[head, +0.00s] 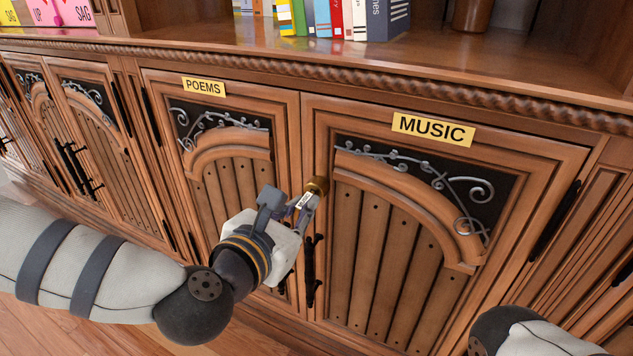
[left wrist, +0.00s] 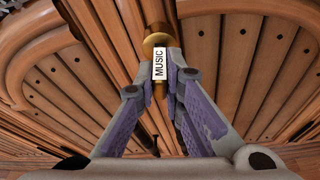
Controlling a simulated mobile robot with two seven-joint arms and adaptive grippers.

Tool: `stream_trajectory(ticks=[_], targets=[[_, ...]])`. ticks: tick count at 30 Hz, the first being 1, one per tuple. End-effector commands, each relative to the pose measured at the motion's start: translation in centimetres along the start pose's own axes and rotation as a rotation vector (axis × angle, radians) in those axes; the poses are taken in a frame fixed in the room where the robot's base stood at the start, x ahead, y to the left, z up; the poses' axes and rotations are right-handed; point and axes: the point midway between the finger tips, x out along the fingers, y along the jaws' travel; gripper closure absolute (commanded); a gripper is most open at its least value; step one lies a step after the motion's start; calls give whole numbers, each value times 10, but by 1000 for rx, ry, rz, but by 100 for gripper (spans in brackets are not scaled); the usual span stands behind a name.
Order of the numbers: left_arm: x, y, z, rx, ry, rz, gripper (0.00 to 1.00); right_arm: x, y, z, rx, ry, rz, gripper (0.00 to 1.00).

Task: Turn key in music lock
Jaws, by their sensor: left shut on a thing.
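The door with the yellow MUSIC label (head: 433,129) is closed, and a brass lock (head: 318,185) sits near its upper left edge. My left gripper (head: 307,202) is at the lock, shut on a key with a white MUSIC tag (head: 304,200). In the left wrist view the tagged key (left wrist: 159,64) is between the two fingertips (left wrist: 160,80), lined up with the brass lock (left wrist: 158,42). The key's shaft is hidden, so I cannot tell how deep it sits. My right gripper is out of view; only part of my right arm shows at the lower right.
The closed POEMS door (head: 204,87) is just left of the MUSIC door. A dark door handle (head: 313,270) hangs below the lock, close to my left gripper. Books (head: 323,18) stand on the shelf above. Wooden floor (head: 130,338) lies at the lower left.

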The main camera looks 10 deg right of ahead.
Motion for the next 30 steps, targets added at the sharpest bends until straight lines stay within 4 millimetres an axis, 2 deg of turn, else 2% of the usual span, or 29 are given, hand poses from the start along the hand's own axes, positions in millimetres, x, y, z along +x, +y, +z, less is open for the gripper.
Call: stream_trajectory(ticks=[14,24,30], targets=[[1,1,2,46,-4,15,100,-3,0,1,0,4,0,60],[1,2,3,274,-4,80,100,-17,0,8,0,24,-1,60],[2,2,2,295,-4,88,100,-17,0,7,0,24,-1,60]])
